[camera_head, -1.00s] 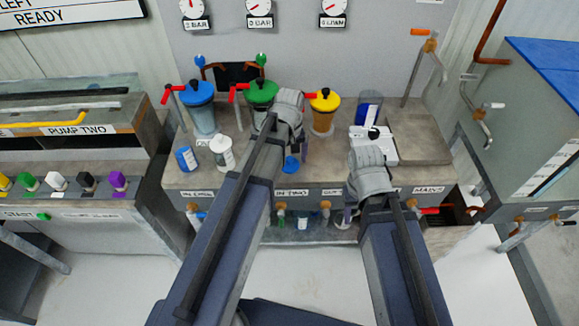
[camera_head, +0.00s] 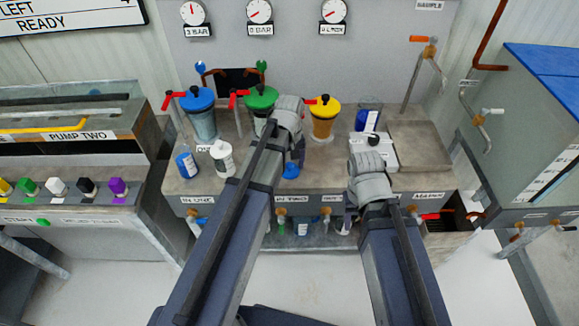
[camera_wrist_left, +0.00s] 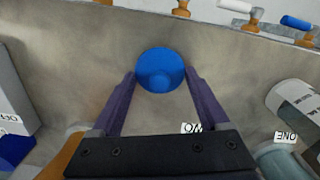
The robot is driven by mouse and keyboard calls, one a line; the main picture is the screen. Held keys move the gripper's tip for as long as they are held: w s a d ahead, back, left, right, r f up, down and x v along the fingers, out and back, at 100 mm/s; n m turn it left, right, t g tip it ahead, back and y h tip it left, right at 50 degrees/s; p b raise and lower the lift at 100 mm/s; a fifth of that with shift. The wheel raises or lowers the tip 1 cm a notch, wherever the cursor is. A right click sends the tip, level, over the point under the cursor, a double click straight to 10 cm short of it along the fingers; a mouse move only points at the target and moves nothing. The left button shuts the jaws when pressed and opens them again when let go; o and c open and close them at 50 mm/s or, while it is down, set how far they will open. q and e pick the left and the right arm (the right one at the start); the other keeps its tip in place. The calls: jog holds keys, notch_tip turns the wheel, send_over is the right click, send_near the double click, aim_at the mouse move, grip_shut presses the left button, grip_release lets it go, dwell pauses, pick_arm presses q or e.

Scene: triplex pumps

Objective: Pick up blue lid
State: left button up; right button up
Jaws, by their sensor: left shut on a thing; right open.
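The small blue lid (camera_head: 291,171) is at the front part of the pump bench, below my left gripper (camera_head: 295,160) in the head view. In the left wrist view the round blue lid (camera_wrist_left: 160,70) sits between the purple fingertips of my left gripper (camera_wrist_left: 160,75), which is shut on it. I cannot tell whether the lid is clear of the bench surface. My right gripper (camera_head: 350,218) points down at the bench's front edge, open; its fingers are partly hidden by its wrist.
Pots with blue (camera_head: 197,99), green (camera_head: 261,97) and yellow (camera_head: 325,107) lids stand behind. A blue bottle (camera_head: 186,163) and a white bottle (camera_head: 222,158) stand left. A white box (camera_head: 378,148) is right, beside a bare tray (camera_head: 420,150). Valve handles line the front edge.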

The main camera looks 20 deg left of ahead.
aim_at(289, 163)
pick_arm(q)
notch_tip(289, 163, up, 10)
jog(key=p, duration=1)
